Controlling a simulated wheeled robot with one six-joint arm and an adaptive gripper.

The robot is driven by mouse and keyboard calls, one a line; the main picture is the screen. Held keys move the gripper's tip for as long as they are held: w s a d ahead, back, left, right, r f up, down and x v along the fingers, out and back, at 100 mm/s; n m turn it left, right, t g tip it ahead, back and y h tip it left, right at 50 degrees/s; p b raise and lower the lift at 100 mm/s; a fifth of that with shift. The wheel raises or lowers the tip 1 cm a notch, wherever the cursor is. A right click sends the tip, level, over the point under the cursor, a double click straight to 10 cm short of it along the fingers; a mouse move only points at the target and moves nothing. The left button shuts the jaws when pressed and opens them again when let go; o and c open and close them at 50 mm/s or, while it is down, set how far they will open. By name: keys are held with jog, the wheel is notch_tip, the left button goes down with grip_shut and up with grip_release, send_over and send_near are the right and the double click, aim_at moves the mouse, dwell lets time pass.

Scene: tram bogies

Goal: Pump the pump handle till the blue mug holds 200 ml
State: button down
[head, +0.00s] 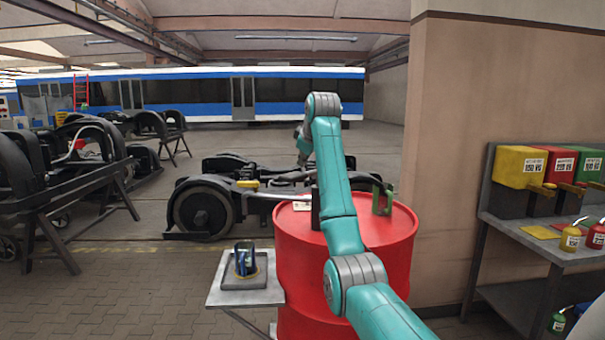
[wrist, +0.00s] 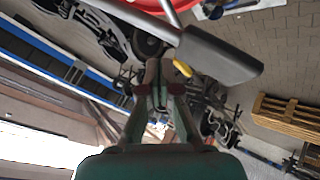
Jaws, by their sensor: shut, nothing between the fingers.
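The blue mug (head: 242,262) stands upright on a grey pad on a small side table, left of the red drum; its fill level cannot be seen. The dark pump body (head: 316,209) stands on the drum top, partly behind my arm. A light grey bar (head: 275,196) reaches left from it. In the wrist view the pump handle, a grey bar with a thick dark grip (wrist: 222,57), crosses above my gripper (wrist: 158,76). My gripper is shut and empty, its tips below the bar and left of the grip, apart from the grip. In the head view my arm hides its fingers.
The red drum (head: 292,250) stands beside the small table (head: 225,297). A green bracket (head: 381,201) is on the drum top. A wall and a bench with coloured containers (head: 520,167) are right. Bogies (head: 200,208) stand behind; paved floor is open at left.

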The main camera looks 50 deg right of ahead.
jog(key=shift+r, duration=2.45)
